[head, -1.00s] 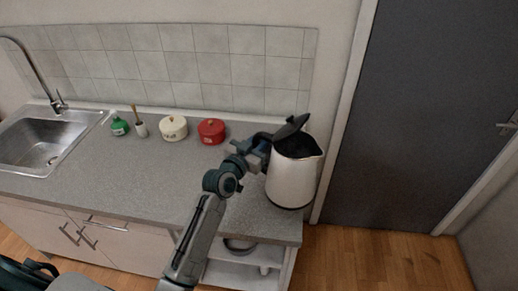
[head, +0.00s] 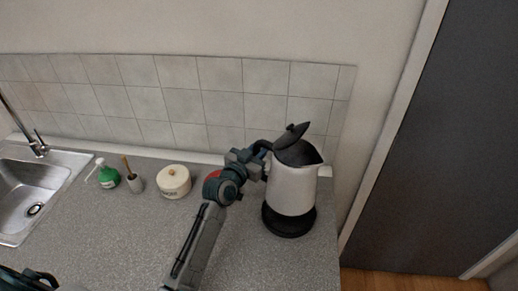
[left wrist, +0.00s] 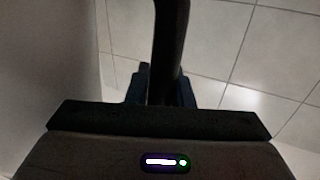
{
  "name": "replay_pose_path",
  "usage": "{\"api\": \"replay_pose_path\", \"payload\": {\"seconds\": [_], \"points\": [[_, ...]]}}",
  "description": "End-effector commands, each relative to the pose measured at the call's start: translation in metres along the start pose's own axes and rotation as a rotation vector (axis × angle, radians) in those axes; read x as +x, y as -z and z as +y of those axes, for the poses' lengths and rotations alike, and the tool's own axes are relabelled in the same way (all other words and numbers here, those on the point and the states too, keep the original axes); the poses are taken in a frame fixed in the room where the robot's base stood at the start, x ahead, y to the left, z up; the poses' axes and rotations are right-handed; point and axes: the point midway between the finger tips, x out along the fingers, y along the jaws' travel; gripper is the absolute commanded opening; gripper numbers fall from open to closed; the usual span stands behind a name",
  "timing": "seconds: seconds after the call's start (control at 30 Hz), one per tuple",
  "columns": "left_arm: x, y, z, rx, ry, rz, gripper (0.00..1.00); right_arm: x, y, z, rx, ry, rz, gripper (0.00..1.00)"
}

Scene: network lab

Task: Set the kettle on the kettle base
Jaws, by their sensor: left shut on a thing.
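The kettle (head: 291,188) is a white-silver jug with a black top, a raised black lid and a spout facing right in the head view. It is upright at the right end of the counter. My left gripper (head: 261,158) is shut on its black handle, which also shows between the fingers in the left wrist view (left wrist: 170,45). The black round kettle base (head: 289,226) shows directly under the kettle. The kettle hides most of the base's top, and I cannot tell whether the two touch. My right gripper is out of view.
A sink (head: 30,195) is at left. A tiled wall (head: 210,105) stands behind.

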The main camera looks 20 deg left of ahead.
Motion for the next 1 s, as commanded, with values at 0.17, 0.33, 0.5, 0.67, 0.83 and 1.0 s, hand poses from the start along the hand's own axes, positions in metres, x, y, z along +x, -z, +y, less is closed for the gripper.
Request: {"api": "replay_pose_path", "payload": {"seconds": [0.17,0.33,0.5,0.67,0.83,1.0], "points": [[0.000,-0.004,0.001,-0.004,0.000,0.007,0.00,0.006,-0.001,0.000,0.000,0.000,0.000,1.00],[0.000,-0.017,0.001,-0.004,0.000,0.007,0.00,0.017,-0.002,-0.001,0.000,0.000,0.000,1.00],[0.000,-0.033,0.002,-0.004,0.000,0.006,0.00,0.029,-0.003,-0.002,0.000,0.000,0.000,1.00],[0.000,-0.047,0.002,-0.003,0.000,0.007,0.00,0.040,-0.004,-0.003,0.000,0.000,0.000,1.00],[0.000,-0.054,0.002,-0.004,0.001,0.007,0.00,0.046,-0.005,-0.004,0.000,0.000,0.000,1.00],[0.000,-0.054,0.002,-0.004,0.001,0.008,0.00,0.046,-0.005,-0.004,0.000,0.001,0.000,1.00]]}}
